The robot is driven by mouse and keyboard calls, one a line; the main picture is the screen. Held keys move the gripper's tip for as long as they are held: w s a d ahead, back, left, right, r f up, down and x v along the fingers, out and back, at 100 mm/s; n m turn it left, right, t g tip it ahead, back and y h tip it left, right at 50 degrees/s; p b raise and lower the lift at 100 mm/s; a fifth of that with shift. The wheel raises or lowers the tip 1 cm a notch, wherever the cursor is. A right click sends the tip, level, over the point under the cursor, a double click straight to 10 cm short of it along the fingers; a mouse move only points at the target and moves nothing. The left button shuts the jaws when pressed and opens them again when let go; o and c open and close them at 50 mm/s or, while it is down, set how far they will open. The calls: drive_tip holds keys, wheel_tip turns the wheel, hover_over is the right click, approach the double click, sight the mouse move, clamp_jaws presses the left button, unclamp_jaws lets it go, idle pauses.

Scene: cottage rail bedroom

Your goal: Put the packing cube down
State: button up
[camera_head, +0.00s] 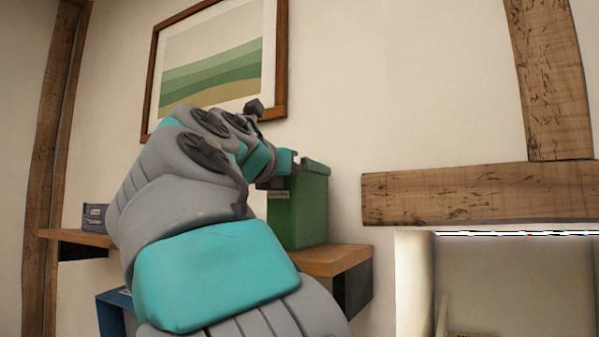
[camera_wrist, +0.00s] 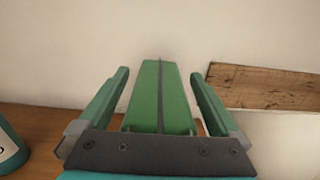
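The green packing cube (camera_head: 306,208) stands upright at the right end of a wooden wall shelf (camera_head: 338,258) and appears to rest on its top. In the wrist view the cube (camera_wrist: 146,100) shows from above, with a dark seam along its top. My gripper (camera_wrist: 160,75) is open, one finger on each side of the cube, with a visible gap on both sides. In the head view my gripper (camera_head: 283,168) is at the cube's upper left, and my arm hides part of the cube and the shelf's middle.
A blue container (camera_head: 110,314) is below. A teal object with a label (camera_wrist: 8,148) stands left of my gripper. A framed picture (camera_head: 222,60) hangs above; a timber beam (camera_head: 470,195) is at right.

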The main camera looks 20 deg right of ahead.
drive_tip(key=shift+r, duration=0.1)
drive_tip(key=shift+s+a+r, duration=0.1)
drive_tip(key=shift+s+a, duration=0.1)
drive_tip(key=shift+s, duration=0.05)
drive_tip(key=v, duration=1.1)
drive_tip(key=shift+a+p, duration=0.15)
drive_tip(key=shift+p, duration=0.25)
drive_tip(key=shift+s, duration=0.15)
